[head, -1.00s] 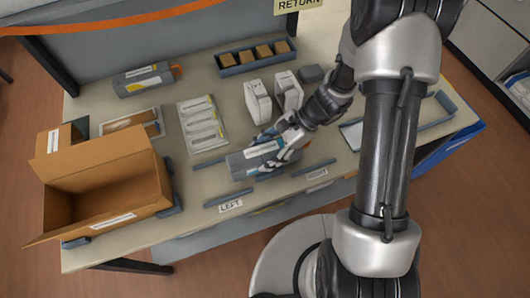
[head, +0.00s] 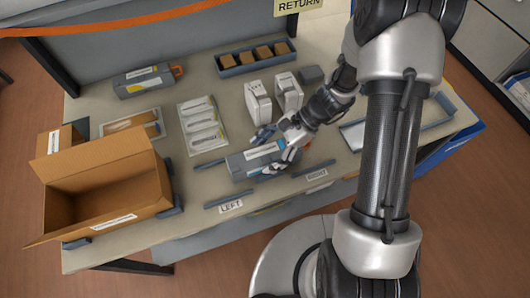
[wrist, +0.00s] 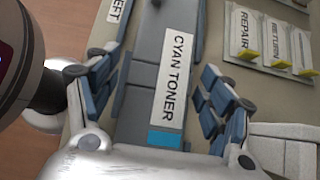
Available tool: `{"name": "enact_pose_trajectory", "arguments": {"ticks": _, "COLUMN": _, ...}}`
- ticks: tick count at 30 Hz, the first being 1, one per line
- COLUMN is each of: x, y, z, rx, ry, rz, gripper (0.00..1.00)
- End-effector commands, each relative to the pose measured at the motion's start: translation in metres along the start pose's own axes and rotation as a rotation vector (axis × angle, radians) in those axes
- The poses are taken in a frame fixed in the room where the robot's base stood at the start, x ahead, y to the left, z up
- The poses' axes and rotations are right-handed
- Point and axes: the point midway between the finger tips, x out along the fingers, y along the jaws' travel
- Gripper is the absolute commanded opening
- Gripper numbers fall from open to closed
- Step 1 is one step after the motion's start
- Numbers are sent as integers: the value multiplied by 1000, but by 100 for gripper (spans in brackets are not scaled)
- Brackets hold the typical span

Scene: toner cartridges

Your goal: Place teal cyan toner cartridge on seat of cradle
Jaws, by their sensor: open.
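The cyan toner cartridge (head: 238,165) is a grey block with a white label and a teal stripe. It lies flat among the dark rails of the cradle (head: 229,201), behind the LEFT and RIGHT tags. Whether it rests fully down on the seat cannot be told. In the wrist view its CYAN TONER label (wrist: 172,80) faces up. My gripper (head: 270,150) is open around the cartridge's right part, one finger on each side. In the wrist view, gaps show between the fingers and the cartridge's sides.
An open cardboard box (head: 110,185) stands at the left. Another toner cartridge (head: 147,80) with an orange handle lies at the back left. Two white boxes (head: 258,103) stand just behind my gripper. A label sheet (head: 202,124) lies behind the cradle. An open-sided tray (head: 352,134) is at the right.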

Motion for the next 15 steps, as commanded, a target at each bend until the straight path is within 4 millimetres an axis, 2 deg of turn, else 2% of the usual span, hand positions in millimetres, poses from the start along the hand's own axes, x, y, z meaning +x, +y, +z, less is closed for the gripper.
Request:
{"name": "enact_pose_trajectory", "arguments": {"ticks": 9, "x": -71, "y": -1, "z": 2, "rx": 0, "ry": 2, "rz": -5, "gripper": 74}}
{"name": "enact_pose_trajectory", "arguments": {"ticks": 15, "x": -102, "y": 0, "z": 1, "rx": 0, "ry": 1, "rz": -3, "gripper": 74}}
